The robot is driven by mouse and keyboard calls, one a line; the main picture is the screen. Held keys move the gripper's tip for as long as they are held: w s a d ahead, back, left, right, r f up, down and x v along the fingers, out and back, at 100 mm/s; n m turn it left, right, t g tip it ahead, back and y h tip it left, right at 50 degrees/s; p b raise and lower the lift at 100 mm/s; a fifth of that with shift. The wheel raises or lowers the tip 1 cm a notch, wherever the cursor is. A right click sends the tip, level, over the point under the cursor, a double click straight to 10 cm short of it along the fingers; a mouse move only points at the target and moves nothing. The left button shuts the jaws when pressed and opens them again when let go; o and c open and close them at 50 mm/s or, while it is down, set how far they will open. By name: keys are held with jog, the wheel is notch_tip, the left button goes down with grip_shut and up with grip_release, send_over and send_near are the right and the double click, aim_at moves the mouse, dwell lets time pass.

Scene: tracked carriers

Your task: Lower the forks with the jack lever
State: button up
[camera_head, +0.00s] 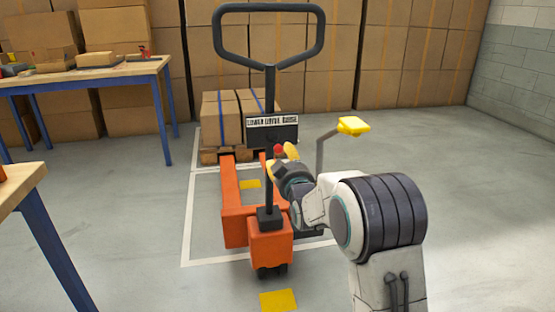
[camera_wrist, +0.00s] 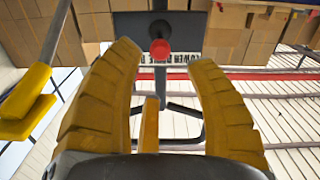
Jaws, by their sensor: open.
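An orange pallet jack (camera_head: 270,245) stands on the floor with its black loop handle (camera_head: 268,8) upright. A plate (camera_head: 271,121) lettered LOWER DRIVE RAISE is on its mast. The jack lever's red knob (camera_head: 279,150) shows just below the plate. In the wrist view the red knob (camera_wrist: 160,47) lies ahead, near the line between my two yellow fingertips. My gripper (camera_head: 289,152) is open around an empty gap, close to the knob; it also shows in the wrist view (camera_wrist: 164,60). I see no contact with the knob. The orange forks (camera_head: 232,197) run back from the jack.
A yellow-topped grey post (camera_head: 352,126) stands right of my gripper, at left in the wrist view (camera_wrist: 25,100). Cartons on a pallet (camera_head: 221,121) stand behind the jack. Blue-legged tables (camera_head: 80,76) are left. The floor at right is clear.

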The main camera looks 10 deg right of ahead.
aim_at(279, 151)
jog(key=shift+w+f+b, duration=0.15)
jog(key=shift+w+b, duration=0.55)
jog(key=shift+w, duration=3.15)
jog(key=shift+o, duration=0.3)
grip_shut()
